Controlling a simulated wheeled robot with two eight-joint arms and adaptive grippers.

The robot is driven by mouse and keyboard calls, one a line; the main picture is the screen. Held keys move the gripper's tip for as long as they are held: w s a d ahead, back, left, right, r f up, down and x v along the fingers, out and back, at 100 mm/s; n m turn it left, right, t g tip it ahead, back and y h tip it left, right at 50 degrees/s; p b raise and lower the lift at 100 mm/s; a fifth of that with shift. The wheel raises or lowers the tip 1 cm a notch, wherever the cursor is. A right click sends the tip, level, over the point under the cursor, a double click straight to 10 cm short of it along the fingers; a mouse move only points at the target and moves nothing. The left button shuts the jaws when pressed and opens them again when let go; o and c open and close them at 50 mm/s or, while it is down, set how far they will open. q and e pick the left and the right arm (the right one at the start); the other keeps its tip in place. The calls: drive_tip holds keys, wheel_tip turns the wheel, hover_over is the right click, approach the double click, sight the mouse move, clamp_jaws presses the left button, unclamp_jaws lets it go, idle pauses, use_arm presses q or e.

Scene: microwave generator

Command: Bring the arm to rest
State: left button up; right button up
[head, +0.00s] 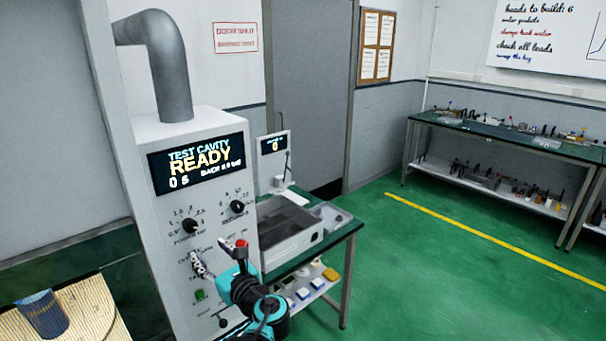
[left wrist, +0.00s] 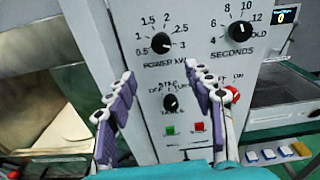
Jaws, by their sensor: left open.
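My left arm (head: 262,305), black and teal, comes up from the bottom of the head view in front of the grey control panel (head: 185,212). My left gripper (head: 199,264) is near the lower part of that panel. In the left wrist view the two purple-padded fingers of the left gripper (left wrist: 160,75) stand wide apart with nothing between them, facing the panel's knobs. Whether a finger touches the panel cannot be told. The display (head: 198,164) reads "TEST CAVITY READY". My right gripper is not in view.
A power knob (left wrist: 161,43), seconds knob (left wrist: 235,30), green button (left wrist: 170,130) and red knob (left wrist: 232,93) are close to the fingers. A bench with a grey tray (head: 290,232) stands right of the panel. The green floor (head: 450,270) further right is clear.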

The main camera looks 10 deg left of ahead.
use_arm(q)
drive_tip(key=s+d+f+n+g+h+b, duration=0.3)
drive_tip(key=s+f+n+h, duration=0.4)
drive_tip(key=s+f+n, duration=0.6)
drive_tip(key=s+d+f+n+g+h+b, duration=0.1)
drive_tip(key=s+d+f+n+h+b, duration=0.1)
drive_tip(key=s+d+f+n+h, duration=0.4)
drive_tip(key=s+d+f+n, duration=0.1)
drive_tip(key=d+n, duration=0.2)
drive_tip(key=n, duration=0.3)
drive_tip(key=shift+s+d+n, duration=0.2)
drive_tip(key=shift+s+n, duration=0.1)
drive_tip(key=shift+f, duration=0.1)
